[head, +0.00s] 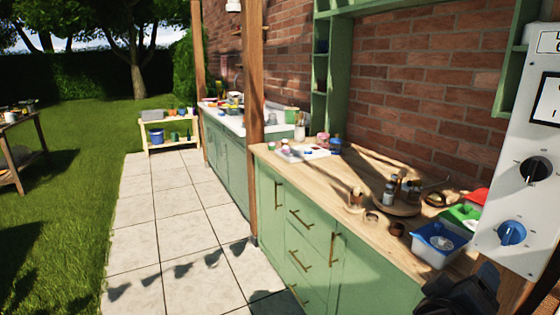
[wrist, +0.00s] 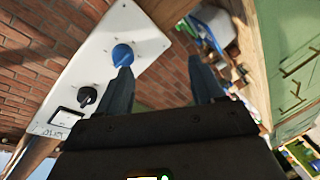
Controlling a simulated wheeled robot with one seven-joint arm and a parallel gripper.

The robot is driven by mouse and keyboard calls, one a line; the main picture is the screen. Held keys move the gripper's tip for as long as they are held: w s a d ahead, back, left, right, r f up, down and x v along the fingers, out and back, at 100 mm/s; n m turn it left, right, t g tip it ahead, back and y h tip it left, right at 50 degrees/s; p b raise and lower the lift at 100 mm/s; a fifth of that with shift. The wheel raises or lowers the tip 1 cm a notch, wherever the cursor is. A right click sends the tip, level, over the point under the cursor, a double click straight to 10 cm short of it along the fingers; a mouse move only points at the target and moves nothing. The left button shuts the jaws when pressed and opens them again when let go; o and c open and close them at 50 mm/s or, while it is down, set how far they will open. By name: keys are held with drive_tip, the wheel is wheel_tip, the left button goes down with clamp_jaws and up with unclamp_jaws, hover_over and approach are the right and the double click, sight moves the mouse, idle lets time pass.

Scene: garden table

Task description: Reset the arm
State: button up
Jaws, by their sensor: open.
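My gripper (wrist: 163,72) is open in the wrist view, with its two dark fingers apart and nothing between them. Its left finger overlaps the white panel (wrist: 100,62) in the picture, with the tip just below the blue knob (wrist: 122,54). I cannot tell whether they touch. In the head view the dark end of my arm (head: 460,293) shows at the bottom right, below the panel (head: 520,190) and in front of the green cabinet. Its fingers are not clear there.
The panel also carries a black knob (head: 534,170). A blue bin (head: 437,250) and a green bin (head: 462,214) stand on the wooden counter (head: 335,190) near my arm, with jars and bottles farther along. A wooden post (head: 254,75) rises beside the counter. The paved path (head: 175,225) is clear.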

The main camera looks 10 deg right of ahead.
drive_tip(key=s+a+f+n+t+y, duration=0.4)
drive_tip(key=s+a+f+y, duration=0.7)
drive_tip(key=s+f, duration=0.4)
drive_tip(key=s+a+r+m+t+y, duration=0.1)
drive_tip(key=s+r, duration=0.3)
drive_tip(key=s, duration=0.5)
drive_tip(key=s+a+r+m+y, duration=0.1)
drive_tip(key=s+r+m, duration=0.2)
drive_tip(key=s, duration=0.6)
wheel_tip(320, 180, up, 2)
drive_tip(key=shift+s+a+r+t+y, duration=0.1)
drive_tip(key=shift+s+a+t+y, duration=0.15)
drive_tip(key=shift+t+y, duration=0.15)
drive_tip(key=shift+c, duration=0.2)
